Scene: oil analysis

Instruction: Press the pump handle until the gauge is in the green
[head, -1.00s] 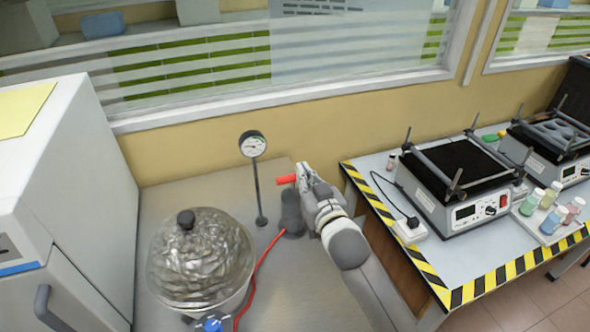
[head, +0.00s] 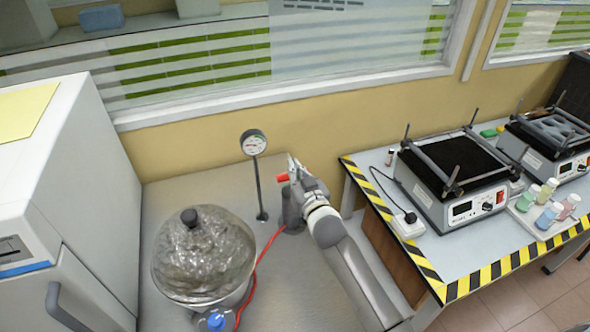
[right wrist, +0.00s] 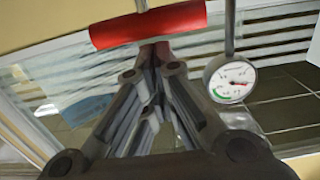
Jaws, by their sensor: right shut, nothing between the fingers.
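The pump (head: 291,212) is a dark grey upright body on the bench, with a red handle (head: 283,178) near its top. My right gripper (head: 293,163) is at the handle's right side in the head view and covers part of it. In the right wrist view the red handle (right wrist: 148,25) lies crosswise just beyond the fingertips (right wrist: 152,52), which are shut and empty. Whether they touch it I cannot tell. My left gripper is out of view.
A clear domed vessel (head: 203,255) with a black knob stands left of the pump, with a red hose (head: 262,256) running between them. A white cabinet (head: 75,150) is at the left. The right table (head: 420,235) holds black-topped devices and small bottles.

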